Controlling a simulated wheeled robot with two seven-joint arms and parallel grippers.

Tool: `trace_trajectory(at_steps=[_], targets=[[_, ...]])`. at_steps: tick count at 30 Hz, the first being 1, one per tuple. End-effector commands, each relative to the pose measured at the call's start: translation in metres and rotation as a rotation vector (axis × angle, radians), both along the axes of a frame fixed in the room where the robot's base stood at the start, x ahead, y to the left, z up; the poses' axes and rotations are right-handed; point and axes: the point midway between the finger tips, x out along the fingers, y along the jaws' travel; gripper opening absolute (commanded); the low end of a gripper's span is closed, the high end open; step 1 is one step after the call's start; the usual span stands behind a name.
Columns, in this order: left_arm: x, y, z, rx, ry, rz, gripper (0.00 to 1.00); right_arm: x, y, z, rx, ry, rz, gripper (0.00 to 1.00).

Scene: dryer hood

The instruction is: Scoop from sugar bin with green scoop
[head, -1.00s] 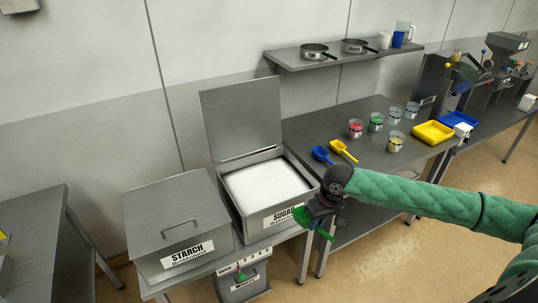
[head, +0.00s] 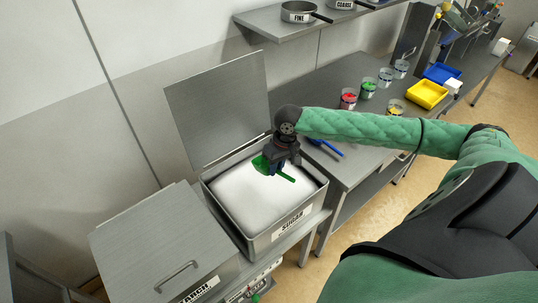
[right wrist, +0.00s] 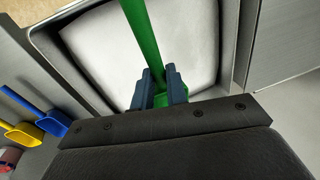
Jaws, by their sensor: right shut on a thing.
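The sugar bin (head: 222,225) is a grey metal box labelled SUGAR, with its lid (head: 218,108) standing open at the back. White sugar (head: 250,200) fills it nearly level. My right gripper (head: 277,168) is over the bin, shut on the green scoop (head: 262,165). The scoop's bowl points left and its handle sticks out to the right. In the right wrist view the green handle (right wrist: 140,30) runs between the blue fingers (right wrist: 160,88) above the sugar. I cannot tell whether the scoop touches the sugar. My left gripper is not in view.
The closed starch bin (head: 165,245) stands left of the sugar bin. A blue scoop (head: 327,147) lies on the table to the right, with several cups and a yellow tray (head: 427,94) behind it. A shelf with pans (head: 299,12) is above.

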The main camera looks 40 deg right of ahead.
Motion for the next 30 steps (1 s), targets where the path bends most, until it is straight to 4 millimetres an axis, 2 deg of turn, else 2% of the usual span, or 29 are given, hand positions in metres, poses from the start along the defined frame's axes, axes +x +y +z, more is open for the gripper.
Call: trace_trajectory(at_steps=[14,30], targets=[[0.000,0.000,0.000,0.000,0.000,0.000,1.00,0.002,0.000,-0.004,-0.001,0.014,-0.002,0.00],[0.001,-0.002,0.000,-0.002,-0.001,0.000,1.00,0.013,0.001,-0.031,-0.009,0.127,-0.002,0.00]])
